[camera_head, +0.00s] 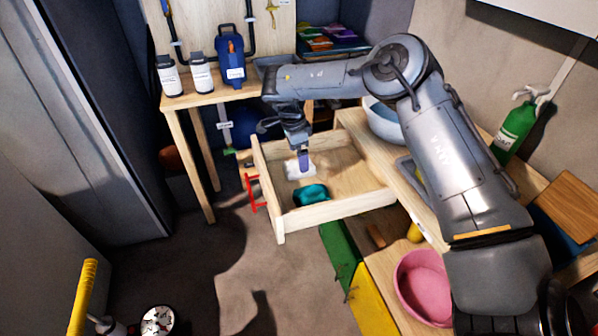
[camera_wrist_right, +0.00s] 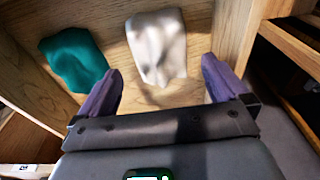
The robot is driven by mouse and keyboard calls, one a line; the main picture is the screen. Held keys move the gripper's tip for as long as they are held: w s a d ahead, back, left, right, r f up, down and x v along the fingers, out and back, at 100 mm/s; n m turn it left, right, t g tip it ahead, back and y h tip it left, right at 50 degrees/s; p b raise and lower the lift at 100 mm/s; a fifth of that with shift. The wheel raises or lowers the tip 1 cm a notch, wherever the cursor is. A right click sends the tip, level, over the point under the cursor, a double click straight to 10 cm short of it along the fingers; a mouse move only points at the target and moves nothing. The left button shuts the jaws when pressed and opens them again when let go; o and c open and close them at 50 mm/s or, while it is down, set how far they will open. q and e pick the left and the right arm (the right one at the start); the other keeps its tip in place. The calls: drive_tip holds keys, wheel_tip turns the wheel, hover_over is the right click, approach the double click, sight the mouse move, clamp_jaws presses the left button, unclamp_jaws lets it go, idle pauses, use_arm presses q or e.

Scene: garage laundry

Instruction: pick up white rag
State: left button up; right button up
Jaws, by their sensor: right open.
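The white rag (camera_head: 294,170) lies crumpled on the bottom of an open wooden drawer (camera_head: 335,214), near its left side. It also shows in the right wrist view (camera_wrist_right: 157,47), ahead of and between the fingers. My right gripper (camera_head: 303,160) reaches down into the drawer over the rag, hiding part of it in the head view. In the wrist view the right gripper (camera_wrist_right: 160,88) has its two purple fingers spread wide, with nothing between the tips. A teal cloth (camera_head: 311,195) lies beside the rag; it also shows in the wrist view (camera_wrist_right: 74,59). My left gripper is not in view.
The drawer walls stand close around the rag. A pink basin (camera_head: 424,286) sits on the lower right, and a blue-grey bowl (camera_head: 384,122) stands on the counter behind my arm.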

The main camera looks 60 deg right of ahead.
drive_tip(key=shift+s+d+f+b, duration=0.15)
drive_tip(key=shift+f+b, duration=0.35)
drive_tip(key=shift+f, duration=0.85)
drive_tip(key=c, duration=1.1)
drive_tip(key=shift+r, duration=0.1)
